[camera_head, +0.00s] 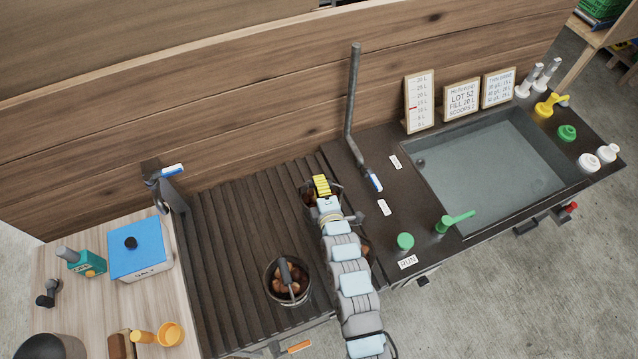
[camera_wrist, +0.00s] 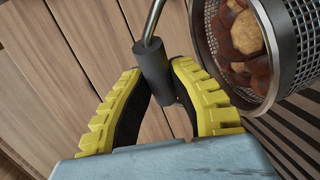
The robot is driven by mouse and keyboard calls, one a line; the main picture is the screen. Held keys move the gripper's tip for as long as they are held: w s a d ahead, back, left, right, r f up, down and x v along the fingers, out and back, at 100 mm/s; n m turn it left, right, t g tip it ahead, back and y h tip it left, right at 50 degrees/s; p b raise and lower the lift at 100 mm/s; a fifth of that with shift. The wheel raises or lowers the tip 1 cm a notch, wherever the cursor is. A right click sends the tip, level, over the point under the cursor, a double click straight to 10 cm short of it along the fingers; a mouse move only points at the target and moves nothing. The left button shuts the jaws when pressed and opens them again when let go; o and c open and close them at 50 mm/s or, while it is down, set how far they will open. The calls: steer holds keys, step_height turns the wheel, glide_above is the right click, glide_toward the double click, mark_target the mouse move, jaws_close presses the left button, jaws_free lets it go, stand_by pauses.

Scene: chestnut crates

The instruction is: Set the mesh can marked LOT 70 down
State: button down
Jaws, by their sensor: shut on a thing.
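My gripper (camera_head: 322,186) is over the slatted rack (camera_head: 226,240), near its back right. In the wrist view, its yellow-padded fingers (camera_wrist: 163,76) are shut on the dark grip of a bail handle (camera_wrist: 152,22). A mesh can (camera_wrist: 296,45) of chestnuts hangs or stands beside the fingers there; its top edge also shows beside my gripper in the head view (camera_head: 305,187). I cannot read a lot mark on it. Whether its base touches the rack cannot be told. A second can (camera_head: 268,284) of chestnuts stands upright at the rack's front, its mark unreadable.
A bent pipe (camera_head: 352,100) rises behind my gripper. Left is a wooden counter with a blue-lidded salt box (camera_head: 140,250). The rack's left half is clear. A partly hidden round thing lies behind my arm.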

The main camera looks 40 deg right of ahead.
stand_by(0.3)
steer(key=c, duration=1)
jaws_free()
steer(key=shift+f, duration=0.1)
steer(key=shift+c, duration=0.2)
